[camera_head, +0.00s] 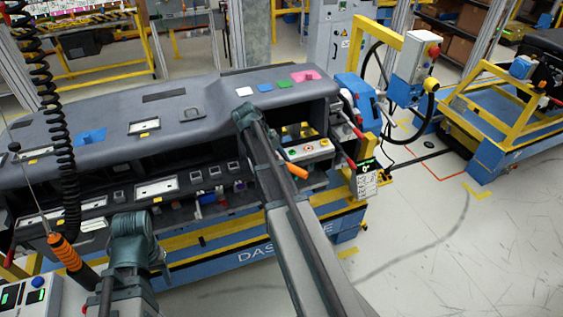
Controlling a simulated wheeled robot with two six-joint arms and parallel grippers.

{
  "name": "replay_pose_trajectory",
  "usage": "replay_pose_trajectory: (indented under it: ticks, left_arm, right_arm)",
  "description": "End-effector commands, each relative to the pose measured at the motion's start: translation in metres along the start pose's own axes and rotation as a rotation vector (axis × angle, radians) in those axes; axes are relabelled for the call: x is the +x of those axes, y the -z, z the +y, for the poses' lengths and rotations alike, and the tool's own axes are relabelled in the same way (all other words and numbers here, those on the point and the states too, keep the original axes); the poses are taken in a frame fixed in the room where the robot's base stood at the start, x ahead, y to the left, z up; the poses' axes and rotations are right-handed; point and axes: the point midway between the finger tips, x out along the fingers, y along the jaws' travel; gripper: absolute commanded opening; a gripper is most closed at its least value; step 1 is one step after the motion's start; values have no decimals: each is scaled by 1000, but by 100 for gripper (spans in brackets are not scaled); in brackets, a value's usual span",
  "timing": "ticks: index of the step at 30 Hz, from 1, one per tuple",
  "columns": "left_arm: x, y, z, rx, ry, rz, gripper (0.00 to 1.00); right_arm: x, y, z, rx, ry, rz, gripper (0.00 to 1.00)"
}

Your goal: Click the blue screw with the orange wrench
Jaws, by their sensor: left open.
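An orange wrench with a dark tip (65,252) hangs at the left on a black coiled cord, tilted down to the right. The blue screw cannot be picked out at this size. My left arm rises from the lower left, and my left gripper (161,262) is small and partly hidden beside its dark green joint, at the front of the dashboard. It is open and stands apart from the wrench, to its right. My right arm crosses the middle of the view, and its gripper cannot be made out.
The grey dashboard module (95,117) rests on a blue and yellow carrier (230,260). Its top has coloured patches. A control panel (28,295) stands at the lower left. A yellow frame cart (490,115) stands at the right. The floor at the lower right is clear.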

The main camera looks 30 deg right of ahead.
Motion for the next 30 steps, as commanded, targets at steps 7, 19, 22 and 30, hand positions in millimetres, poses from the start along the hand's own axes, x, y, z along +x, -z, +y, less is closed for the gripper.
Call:
replay_pose_trajectory:
  ticks: [7, 19, 22, 30]
  left_arm:
    - [1, 0, 0, 0, 0, 0, 50]
    - [5, 0, 0, 0, 0, 0, 50]
    - [6, 0, 0, 0, 0, 0, 50]
    - [8, 0, 1, 0, 0, 0, 50]
  right_arm:
    - [1, 0, 0, 0, 0, 0, 0]
    - [4, -2, 1, 0, 0, 0, 0]
    - [5, -2, 2, 0, 0, 0, 0]
    - [7, -3, 2, 0, 0, 0, 0]
